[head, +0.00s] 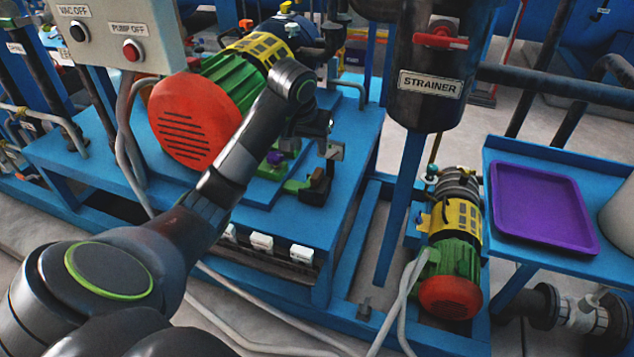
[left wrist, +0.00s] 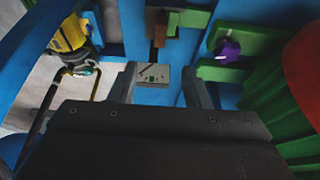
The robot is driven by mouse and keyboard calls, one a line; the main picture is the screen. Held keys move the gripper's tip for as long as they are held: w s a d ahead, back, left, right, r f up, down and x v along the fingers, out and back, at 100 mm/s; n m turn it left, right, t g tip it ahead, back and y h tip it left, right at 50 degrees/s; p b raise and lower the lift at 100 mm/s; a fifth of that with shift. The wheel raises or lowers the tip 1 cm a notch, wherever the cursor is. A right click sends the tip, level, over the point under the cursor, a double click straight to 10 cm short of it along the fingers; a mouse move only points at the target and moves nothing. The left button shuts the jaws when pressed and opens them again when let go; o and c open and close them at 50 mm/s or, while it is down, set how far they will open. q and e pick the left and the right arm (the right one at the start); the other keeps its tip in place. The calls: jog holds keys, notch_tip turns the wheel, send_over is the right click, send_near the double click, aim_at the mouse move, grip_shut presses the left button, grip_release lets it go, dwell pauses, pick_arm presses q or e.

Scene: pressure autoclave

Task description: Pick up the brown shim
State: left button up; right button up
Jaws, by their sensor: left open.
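The brown shim (head: 318,181) appears as a small dark brown piece at the green bracket on the blue skid, beside the green motor. In the left wrist view a brown piece (left wrist: 159,32) shows at the top middle, by a green bracket; its lower part looks more orange. My left gripper (head: 323,146) is above and behind the shim in the head view. In the left wrist view its two fingers (left wrist: 160,84) are apart, with nothing held between them. A pale plate (left wrist: 152,76) shows beyond the fingertips. My right gripper is not in view.
The green motor with its red-orange cover (head: 193,128) stands left of the gripper. A purple knob (left wrist: 229,50) sits near the bracket. The strainer (head: 431,84) hangs to the right. A purple tray (head: 545,208) lies on a blue side table. The blue skid top (head: 350,132) has bare room.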

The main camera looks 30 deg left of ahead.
pick_arm(q)
jog(key=f, duration=0.1)
jog(key=b, duration=0.3)
send_over(316, 174)
jog(key=s, duration=0.2)
jog(key=f, duration=0.5)
jog(key=shift+w+d+f, duration=0.15)
jog(key=shift+w+d, duration=0.05)
jog(key=shift+w, duration=0.05)
jog(key=x, duration=0.5)
jog(key=shift+s+d+f, duration=0.1)
jog(key=shift+s+f, duration=0.2)
jog(key=shift+f, duration=0.05)
jog(key=shift+w+f, duration=0.15)
jog(key=shift+f, duration=0.05)
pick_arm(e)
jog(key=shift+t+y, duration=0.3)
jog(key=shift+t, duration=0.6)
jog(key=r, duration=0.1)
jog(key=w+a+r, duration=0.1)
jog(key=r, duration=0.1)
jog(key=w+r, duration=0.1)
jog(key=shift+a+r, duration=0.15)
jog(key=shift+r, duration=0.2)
pick_arm(q)
jog(key=shift+c, duration=0.3)
grip_shut()
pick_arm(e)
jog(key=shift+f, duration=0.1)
